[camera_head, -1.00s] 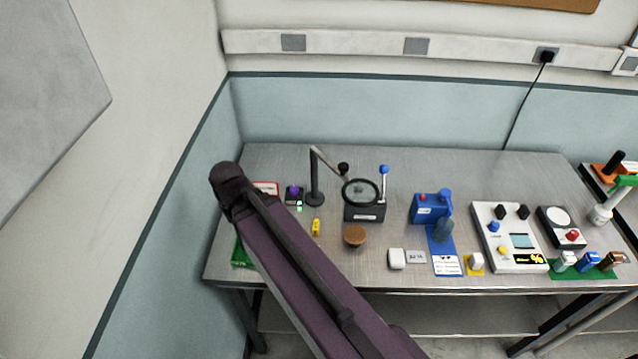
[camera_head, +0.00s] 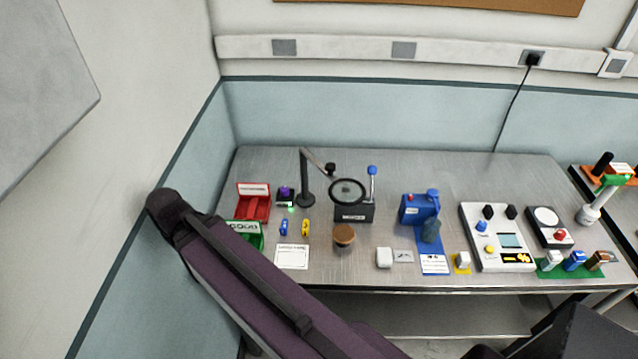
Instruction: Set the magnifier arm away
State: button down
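The magnifier arm (camera_head: 305,180) stands on the left part of the steel bench, with a dark upright post and a jointed grey link reaching right. Its round lens (camera_head: 348,191) hangs over a dark box (camera_head: 353,212) with a blue-knobbed lever (camera_head: 372,183). A black knob (camera_head: 331,168) sits near the lens end of the link. My purple arm crosses the lower left of the view, well short of the magnifier and apart from it. My gripper cannot be made out in this view, so its fingers and any contents are not shown.
Red (camera_head: 253,203) and green (camera_head: 247,231) bins, small blue and yellow modules and a white card (camera_head: 291,256) lie left. A brown-topped round pot (camera_head: 344,236) stands in front of the box. A blue device (camera_head: 419,208) and a white control panel (camera_head: 496,238) stand right.

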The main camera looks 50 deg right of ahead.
aim_at(330, 167)
jog(key=u, duration=0.15)
jog(key=k, duration=1.8)
jog(key=z, duration=1.1)
jog(key=i, duration=0.5)
jog(key=z, duration=0.1)
